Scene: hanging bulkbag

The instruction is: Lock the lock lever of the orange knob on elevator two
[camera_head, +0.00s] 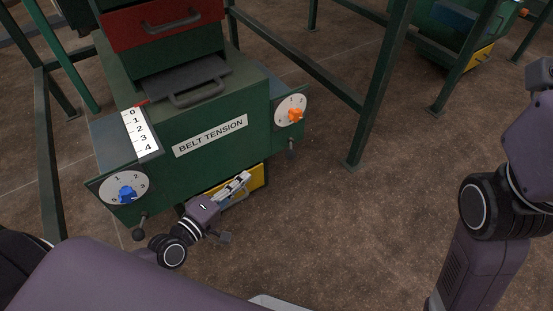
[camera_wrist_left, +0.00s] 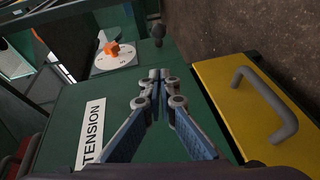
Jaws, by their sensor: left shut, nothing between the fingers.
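The orange knob (camera_head: 295,115) sits on a white numbered dial on the right side panel of the green machine. It also shows in the left wrist view (camera_wrist_left: 113,49), at the upper left. A small dark lever with a round end (camera_head: 291,150) hangs below that dial; in the left wrist view the dark lever end (camera_wrist_left: 158,42) lies beyond my fingertips. My left gripper (camera_head: 245,177) is shut and empty, in front of the machine's lower front, left of and below the orange knob. Its closed fingertips (camera_wrist_left: 158,74) are apart from the lever.
A blue knob (camera_head: 127,193) with its own dark lever (camera_head: 139,234) is at the machine's left. A yellow panel (camera_wrist_left: 262,110) with a grey handle is close beside my left gripper. A green frame post (camera_head: 375,90) stands right of the machine. The brown floor is open there.

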